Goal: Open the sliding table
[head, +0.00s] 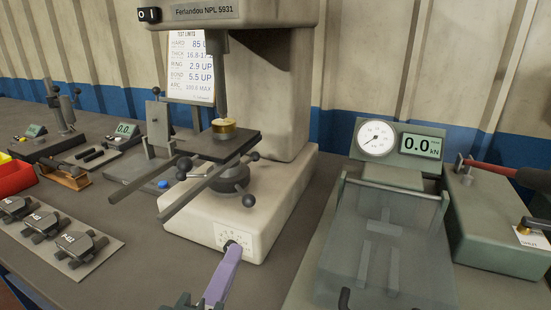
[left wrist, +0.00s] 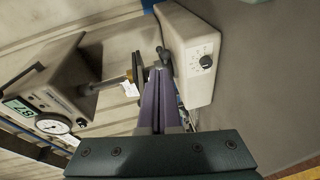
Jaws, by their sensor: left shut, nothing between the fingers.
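The sliding table looks to be the dark flat plate (head: 240,146) under the spindle of the tall cream tester. A brass-coloured round piece (head: 223,126) sits on it. Two grey rails (head: 190,200) run from it towards the front left. My left gripper (head: 231,262) is purple, shut and empty, low in front of the tester base, its tip beside the front dial and below the plate. The left wrist view shows its closed fingers (left wrist: 156,85) pointing at the tester, with the dark plate beyond partly hidden. My right gripper is not in view.
A black-knobbed handwheel (head: 230,178) stands under the plate. A green press with a clear guard (head: 385,240) stands to the right, and a red-handled lever (head: 492,169) beyond it.

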